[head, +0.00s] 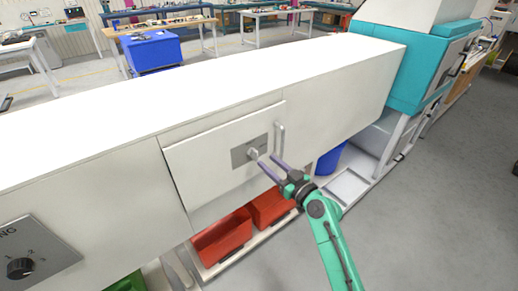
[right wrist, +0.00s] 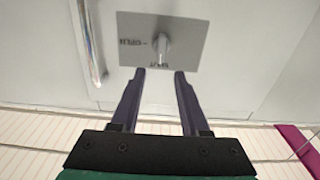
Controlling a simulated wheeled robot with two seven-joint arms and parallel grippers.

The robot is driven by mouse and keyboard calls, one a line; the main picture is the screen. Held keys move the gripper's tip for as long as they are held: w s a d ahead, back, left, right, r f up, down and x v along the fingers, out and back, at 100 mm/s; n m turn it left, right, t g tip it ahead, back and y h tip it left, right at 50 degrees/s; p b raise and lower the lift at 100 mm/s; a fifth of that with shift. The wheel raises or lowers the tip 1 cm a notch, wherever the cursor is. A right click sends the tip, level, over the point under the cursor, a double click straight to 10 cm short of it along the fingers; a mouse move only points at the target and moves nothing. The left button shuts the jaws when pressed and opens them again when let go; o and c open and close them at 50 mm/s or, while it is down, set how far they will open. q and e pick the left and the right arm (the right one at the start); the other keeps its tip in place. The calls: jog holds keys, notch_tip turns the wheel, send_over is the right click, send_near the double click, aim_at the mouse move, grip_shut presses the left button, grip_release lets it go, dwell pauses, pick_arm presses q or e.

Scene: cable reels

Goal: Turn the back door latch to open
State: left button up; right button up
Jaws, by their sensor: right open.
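The back door (head: 214,165) is a pale panel in the side of the long white machine, and it looks closed. Its latch (head: 253,153) is a small metal knob on a grey plate (head: 240,153). A vertical bar handle (head: 280,138) is to the right of the plate. My right gripper (head: 266,162) is open in front of the latch, with its fingers pointing at the door. In the right wrist view the latch (right wrist: 161,46) lies just beyond the two fingertips, roughly centred between them. I cannot tell if the fingers touch the plate. My left gripper is not seen.
Red bins (head: 222,240) stand under the door, and a blue bin (head: 330,158) is under the machine to the right. A panel with a black dial (head: 20,268) is at lower left. Open grey floor (head: 440,220) lies at the right.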

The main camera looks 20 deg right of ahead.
aim_at(257, 153)
jog(key=x, duration=0.5)
jog(key=shift+w+a+p, duration=0.1)
jog(key=shift+w+p, duration=0.25)
jog(key=shift+p, duration=0.05)
jog(key=shift+s, duration=0.1)
grip_shut()
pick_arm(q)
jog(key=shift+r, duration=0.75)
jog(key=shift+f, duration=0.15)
pick_arm(e)
jog(key=shift+m, duration=0.3)
jog(key=m, duration=0.1)
jog(key=m+b, duration=0.1)
jog(key=m, duration=0.1)
jog(key=shift+d+f+m, duration=0.15)
jog(key=shift+d+m, duration=0.15)
jog(key=shift+d, duration=0.05)
jog(key=m, duration=0.4)
jog(key=shift+w+d+f+m+b, duration=0.15)
jog(key=shift+w+d+m+b, duration=0.1)
jog(key=shift+m+b, duration=0.05)
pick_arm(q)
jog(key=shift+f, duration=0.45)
pick_arm(e)
jog(key=m, duration=0.3)
jog(key=f+m, duration=0.1)
jog(key=m, duration=0.5)
jog(key=shift+w+d+f, duration=0.1)
jog(key=shift+d+f, duration=0.1)
jog(key=shift+d, duration=0.1)
